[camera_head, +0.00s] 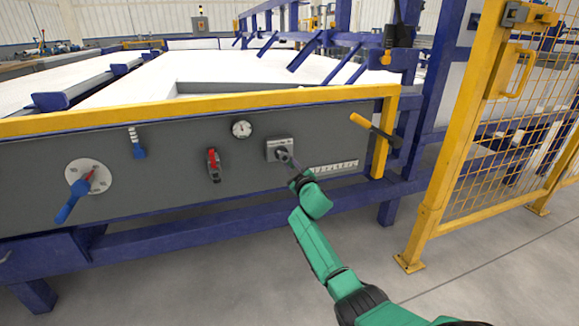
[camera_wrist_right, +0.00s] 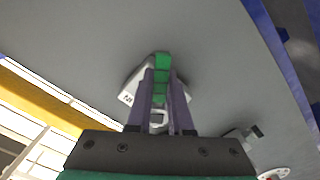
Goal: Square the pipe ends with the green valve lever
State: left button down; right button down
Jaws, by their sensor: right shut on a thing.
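The green valve lever (camera_wrist_right: 161,72) shows in the right wrist view, between the two purple-grey fingers of my right gripper (camera_wrist_right: 161,100). The fingers are shut on it. Its light grey mounting plate (camera_wrist_right: 133,88) lies behind it on the grey panel. In the head view, my right gripper (camera_head: 284,156) is at the square grey valve plate (camera_head: 277,143), and it hides the lever there. The pipe ends cannot be made out. My left gripper is not in view.
The grey panel (camera_head: 180,185) also carries a dial (camera_head: 90,177) with a blue handle, a blue lever (camera_head: 138,150), a red lever (camera_head: 213,163) and a gauge (camera_head: 241,129). A yellow-gripped lever (camera_head: 361,121) sticks out at right. A yellow mesh fence (camera_head: 440,180) stands further right.

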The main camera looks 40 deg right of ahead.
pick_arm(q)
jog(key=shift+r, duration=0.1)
pick_arm(e)
jog(key=shift+d+r+n, duration=0.1)
jog(key=shift+r+n, duration=0.1)
jog(key=shift+n, duration=0.2)
jog(key=c, duration=0.8)
grip_release()
jog(key=shift+f, duration=0.1)
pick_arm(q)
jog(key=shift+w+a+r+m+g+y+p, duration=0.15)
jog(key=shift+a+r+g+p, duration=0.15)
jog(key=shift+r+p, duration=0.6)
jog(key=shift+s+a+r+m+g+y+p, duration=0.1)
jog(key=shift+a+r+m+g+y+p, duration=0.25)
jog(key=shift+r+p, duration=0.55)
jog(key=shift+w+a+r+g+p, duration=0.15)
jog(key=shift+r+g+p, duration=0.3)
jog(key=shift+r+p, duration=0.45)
pick_arm(e)
jog(key=shift+v, duration=7.3)
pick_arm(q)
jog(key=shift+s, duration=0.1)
pick_arm(e)
jog(key=shift+c, duration=0.3)
